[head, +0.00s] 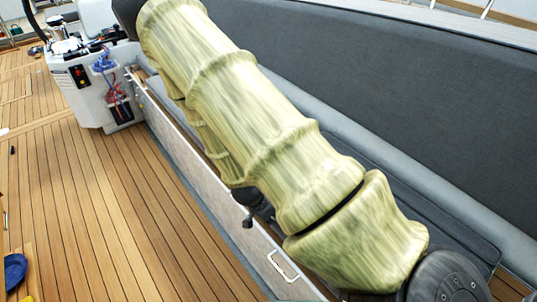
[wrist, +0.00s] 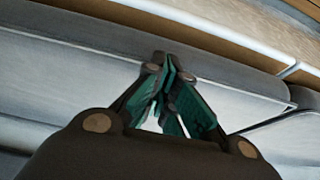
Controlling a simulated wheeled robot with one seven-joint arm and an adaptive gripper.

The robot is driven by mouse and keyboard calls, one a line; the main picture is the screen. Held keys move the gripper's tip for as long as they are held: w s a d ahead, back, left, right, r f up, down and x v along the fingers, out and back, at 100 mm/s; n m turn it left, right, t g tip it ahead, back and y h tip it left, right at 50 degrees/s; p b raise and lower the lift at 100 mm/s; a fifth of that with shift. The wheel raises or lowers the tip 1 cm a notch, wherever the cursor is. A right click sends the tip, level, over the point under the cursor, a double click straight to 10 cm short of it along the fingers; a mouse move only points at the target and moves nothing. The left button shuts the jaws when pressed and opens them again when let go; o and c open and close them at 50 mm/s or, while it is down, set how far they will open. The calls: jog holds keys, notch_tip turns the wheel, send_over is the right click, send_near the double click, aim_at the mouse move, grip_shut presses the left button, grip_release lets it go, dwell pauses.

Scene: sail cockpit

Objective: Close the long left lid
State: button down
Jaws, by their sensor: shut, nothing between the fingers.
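A long grey padded slab, which looks like the long lid (wrist: 60,65), crosses the wrist view and ends at a corner on the right. My gripper (wrist: 163,65) is shut and empty, its tips overlapping this slab; I cannot tell whether they touch it. In the head view my arm covers much of the bench, and a dark grey padded piece (head: 465,232) shows beyond it at the right. The lid's hinge and how far it stands open are hidden. I cannot make out my gripper clearly in the head view.
A light bench side panel (head: 185,150) with a white handle frame (head: 283,264) runs beside the wooden deck (head: 80,200). A white console (head: 92,90) stands at the upper left. A tall dark padded surface (head: 400,100) lies behind my arm. The deck is mostly clear.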

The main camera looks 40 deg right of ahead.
jog(key=shift+s+a+f, duration=0.1)
jog(key=shift+a+f, duration=0.1)
jog(key=shift+f, duration=0.1)
notch_tip(320, 180, up, 5)
jog(key=p, duration=0.4)
jog(key=a+r+b, duration=0.2)
jog(key=a, duration=0.7)
jog(key=shift+w+a, duration=0.2)
jog(key=shift+w, duration=0.05)
jog(key=shift+f, duration=0.1)
